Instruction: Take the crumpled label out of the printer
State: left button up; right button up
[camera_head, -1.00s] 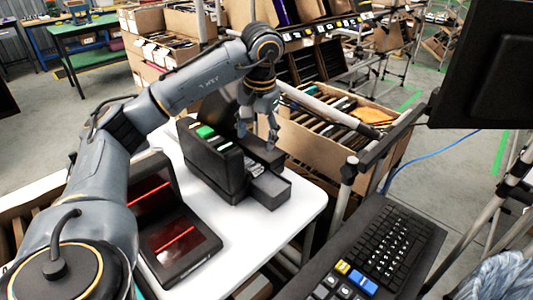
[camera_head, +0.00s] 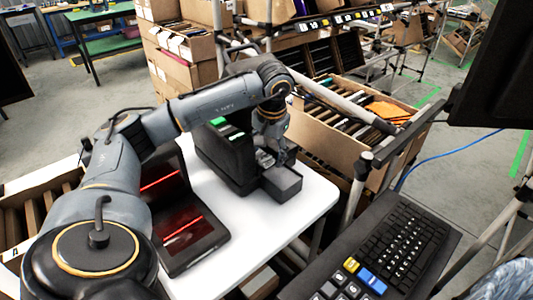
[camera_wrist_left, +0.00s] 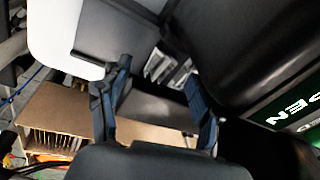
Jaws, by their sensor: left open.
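The black printer (camera_head: 226,160) stands on the white table, with a green patch on its top and a grey-topped tray (camera_head: 282,181) at its front. My left gripper (camera_head: 275,157) is at the front opening of the printer, just above the tray. In the left wrist view my left gripper (camera_wrist_left: 156,112) has its two dark fingers apart, with nothing clearly held between them. A pale, creased piece that looks like the crumpled label (camera_wrist_left: 160,66) sits in the dark slot beyond the fingertips. In the head view the gripper hides it. My right gripper is not in view.
A black scanner with red lines (camera_head: 183,234) stands left of the printer on the white table (camera_head: 225,210). A keyboard (camera_head: 385,245) is at the front right. A carton of files (camera_head: 335,125) and metal rails are behind the table.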

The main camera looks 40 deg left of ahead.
pick_arm(q)
jog(key=shift+w+a+f, duration=0.1)
jog(key=shift+a+f, duration=0.05)
jog(key=shift+f, duration=0.55)
jog(key=c, duration=0.9)
